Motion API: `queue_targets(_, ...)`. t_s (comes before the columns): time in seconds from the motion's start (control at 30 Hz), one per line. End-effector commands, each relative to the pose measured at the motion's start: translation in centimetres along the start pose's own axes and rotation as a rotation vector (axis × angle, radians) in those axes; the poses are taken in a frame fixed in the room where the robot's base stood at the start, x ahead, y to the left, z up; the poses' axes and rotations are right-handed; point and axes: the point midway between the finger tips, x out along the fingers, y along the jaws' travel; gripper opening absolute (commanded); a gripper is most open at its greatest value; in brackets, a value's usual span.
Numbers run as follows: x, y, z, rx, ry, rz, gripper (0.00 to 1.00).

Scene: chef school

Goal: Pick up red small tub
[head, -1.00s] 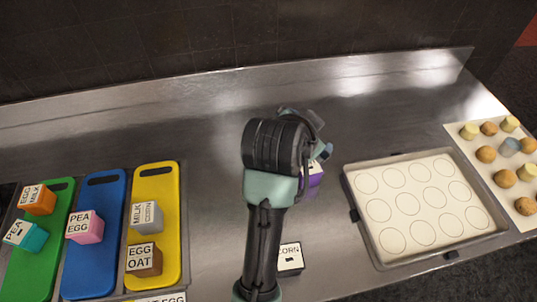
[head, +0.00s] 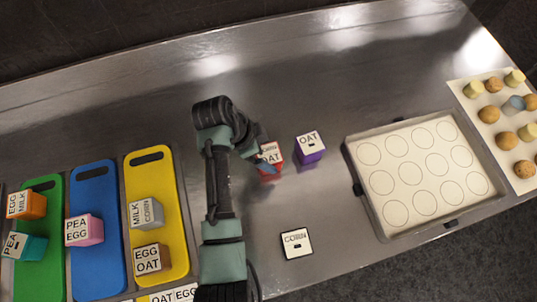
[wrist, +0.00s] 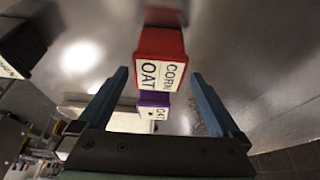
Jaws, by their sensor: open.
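The red small tub (head: 272,169) stands on the metal counter, partly hidden by my gripper in the head view. In the wrist view the red tub (wrist: 160,43) shows a white label reading "CORN OAT". My gripper (head: 264,158) is open and sits right at the tub's left side. In the wrist view the two blue fingers of my gripper (wrist: 160,76) are spread to either side of the tub's outline. I cannot tell whether the tub lies between the fingers or just past their tips. No contact is visible.
A purple tub (head: 310,155) labelled "OAT" stands close to the right of the red one. A black tub (head: 296,252) labelled "CORN" is nearer the front edge. A baking tray (head: 352,160) lies right; a yellow board (head: 153,177) with tubs lies left.

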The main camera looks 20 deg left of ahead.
Motion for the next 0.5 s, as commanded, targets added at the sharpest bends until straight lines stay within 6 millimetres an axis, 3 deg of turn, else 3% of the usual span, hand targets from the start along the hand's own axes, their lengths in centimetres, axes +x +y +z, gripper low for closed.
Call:
queue_targets(0.2,1.3,0.1,-0.1,0.000,-0.001,0.002,1.00)
queue_targets(0.5,4.9,0.1,0.0,0.000,-0.001,0.002,1.00)
